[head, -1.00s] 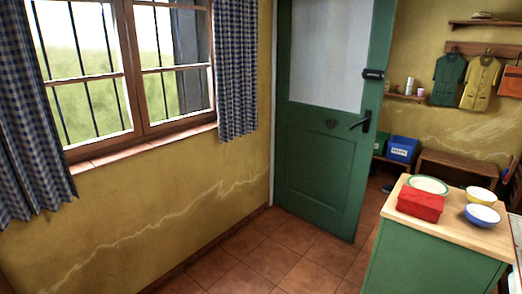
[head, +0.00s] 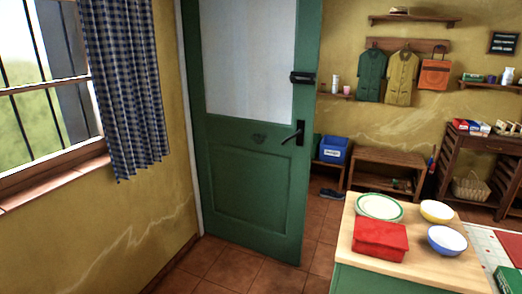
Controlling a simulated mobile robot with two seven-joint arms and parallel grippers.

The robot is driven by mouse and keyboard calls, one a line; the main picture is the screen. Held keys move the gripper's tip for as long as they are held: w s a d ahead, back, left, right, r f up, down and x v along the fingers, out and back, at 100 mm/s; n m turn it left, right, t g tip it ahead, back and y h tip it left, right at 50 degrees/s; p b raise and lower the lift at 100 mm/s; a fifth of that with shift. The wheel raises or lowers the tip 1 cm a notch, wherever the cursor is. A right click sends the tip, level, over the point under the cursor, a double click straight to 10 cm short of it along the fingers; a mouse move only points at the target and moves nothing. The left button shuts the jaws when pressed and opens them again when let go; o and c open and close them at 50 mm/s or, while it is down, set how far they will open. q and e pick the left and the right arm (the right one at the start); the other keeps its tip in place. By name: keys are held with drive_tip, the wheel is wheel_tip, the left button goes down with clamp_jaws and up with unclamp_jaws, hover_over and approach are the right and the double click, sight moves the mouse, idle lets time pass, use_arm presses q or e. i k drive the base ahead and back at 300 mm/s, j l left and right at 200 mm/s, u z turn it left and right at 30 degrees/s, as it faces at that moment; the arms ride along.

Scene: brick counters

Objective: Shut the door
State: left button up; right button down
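The green door (head: 249,175) stands open in the middle of the head view, with a frosted pane (head: 249,60) in its upper half. Its left edge is at the wall beside the window curtain, and its right edge stands free. A dark lever handle (head: 295,134) is near the free edge, with a black latch box (head: 302,78) above it. Neither of my grippers shows in this view.
A counter (head: 360,270) with a red box (head: 380,238), a plate (head: 380,206) and two bowls stands right of the door. Tiled floor (head: 235,262) is clear before the door. Behind are a bench (head: 385,160), a blue bin (head: 334,150) and a basket (head: 470,187).

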sight(253, 187)
drive_tip(key=i+l+u, duration=0.15)
drive_tip(key=i, duration=0.3)
drive_tip(key=i+l+u, duration=0.1)
drive_tip(key=i, duration=0.35)
drive_tip(key=l, duration=0.1)
